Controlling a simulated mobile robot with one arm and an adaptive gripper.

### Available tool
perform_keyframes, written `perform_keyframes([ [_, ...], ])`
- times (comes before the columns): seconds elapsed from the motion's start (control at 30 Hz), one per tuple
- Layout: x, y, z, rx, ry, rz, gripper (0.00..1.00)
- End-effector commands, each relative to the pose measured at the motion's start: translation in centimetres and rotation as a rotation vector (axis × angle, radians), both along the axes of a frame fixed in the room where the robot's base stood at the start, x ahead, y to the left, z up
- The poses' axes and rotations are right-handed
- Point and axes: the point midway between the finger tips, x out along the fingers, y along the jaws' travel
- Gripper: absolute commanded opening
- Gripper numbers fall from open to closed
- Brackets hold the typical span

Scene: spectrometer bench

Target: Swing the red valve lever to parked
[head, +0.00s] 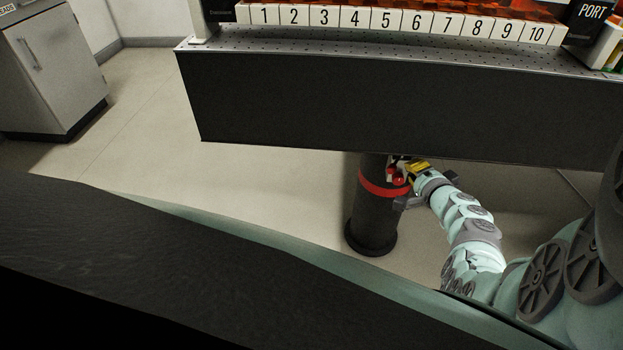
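Small red parts, which look like the red valve lever (398,180), show at the upper right side of a dark round post (370,225) under the bench. My gripper (403,172) is at these red parts, reaching in from the right. Its fingers are small and partly overlap the lever, so I cannot tell whether they touch it or are closed on it. A yellow piece (418,167) shows at the gripper. The lever's full length and the parked mark are not visible.
The dark bench front (400,110) hangs just above my gripper. A red band (372,184) circles the post. A numbered white strip (395,22) lies on the perforated bench top. A grey cabinet (50,65) stands at the far left. The floor left of the post is clear.

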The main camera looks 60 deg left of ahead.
Motion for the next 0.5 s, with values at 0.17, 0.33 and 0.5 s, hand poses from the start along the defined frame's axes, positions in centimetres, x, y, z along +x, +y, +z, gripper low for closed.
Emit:
perform_keyframes([
  [0.17,-0.8,1.6,-0.9,0.000,-0.001,0.006,0.00],
  [0.33,-0.9,1.9,-1.0,0.000,0.001,0.004,0.00],
  [0.5,-0.9,1.9,-1.0,0.000,-0.001,0.004,0.00],
])
